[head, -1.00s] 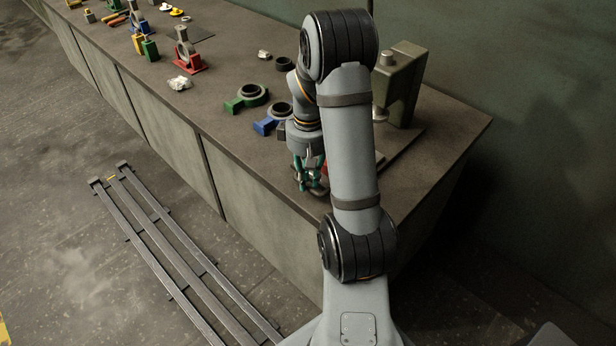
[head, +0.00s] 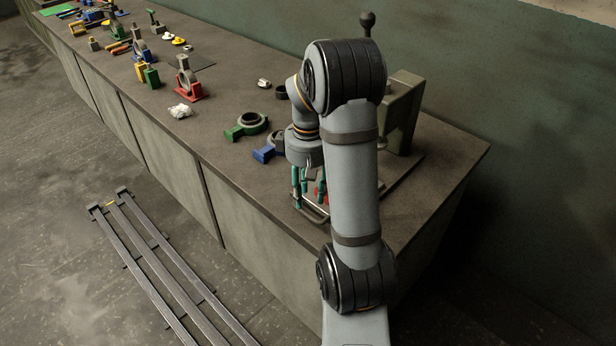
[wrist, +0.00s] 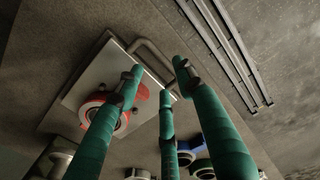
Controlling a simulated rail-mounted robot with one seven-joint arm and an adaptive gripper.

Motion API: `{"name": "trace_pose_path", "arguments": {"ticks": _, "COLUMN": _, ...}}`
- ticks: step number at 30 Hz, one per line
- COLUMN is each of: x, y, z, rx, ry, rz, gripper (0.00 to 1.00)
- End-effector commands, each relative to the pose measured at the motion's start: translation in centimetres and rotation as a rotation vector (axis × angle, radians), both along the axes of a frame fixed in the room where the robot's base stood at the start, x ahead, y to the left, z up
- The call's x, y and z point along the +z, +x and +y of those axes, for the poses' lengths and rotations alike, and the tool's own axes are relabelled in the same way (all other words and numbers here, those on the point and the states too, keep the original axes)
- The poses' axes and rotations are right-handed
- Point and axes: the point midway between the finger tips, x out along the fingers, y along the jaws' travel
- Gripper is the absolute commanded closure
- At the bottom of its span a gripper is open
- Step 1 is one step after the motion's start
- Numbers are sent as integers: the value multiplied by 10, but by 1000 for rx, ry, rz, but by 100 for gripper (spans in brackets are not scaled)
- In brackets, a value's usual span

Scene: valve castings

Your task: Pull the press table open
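The press table is a pale grey plate (wrist: 112,62) with a bar handle (wrist: 152,57) along its near edge. The handle also shows in the head view (head: 313,213), close to the bench's front edge. A red ring-shaped casting (wrist: 90,106) sits on the plate; my arm hides most of both in the head view. The press (head: 402,112) stands behind, partly hidden by my arm. My gripper (head: 309,195) points down over the handle with its teal fingers spread. In the wrist view its fingertips (wrist: 160,77) are apart, beside the handle, holding nothing.
A blue casting (head: 266,153) and a green ring casting (head: 248,126) lie left of the gripper on the bench (head: 215,125). More castings stand farther back. Metal rails (head: 165,262) lie on the floor in front.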

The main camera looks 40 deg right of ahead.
Motion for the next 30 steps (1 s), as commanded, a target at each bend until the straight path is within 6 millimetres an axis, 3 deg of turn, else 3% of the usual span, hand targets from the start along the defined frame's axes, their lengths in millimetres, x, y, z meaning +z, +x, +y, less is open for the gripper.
{"name": "trace_pose_path", "arguments": {"ticks": 6, "x": 45, "y": 1, "z": 0, "rx": 0, "ry": -2, "rz": -4, "gripper": 63}}
{"name": "trace_pose_path", "arguments": {"ticks": 12, "x": 65, "y": 1, "z": 0, "rx": 0, "ry": -1, "rz": -1, "gripper": 63}}
{"name": "trace_pose_path", "arguments": {"ticks": 30, "x": 65, "y": 0, "z": 0, "rx": 1, "ry": 1, "rz": 2, "gripper": 63}}
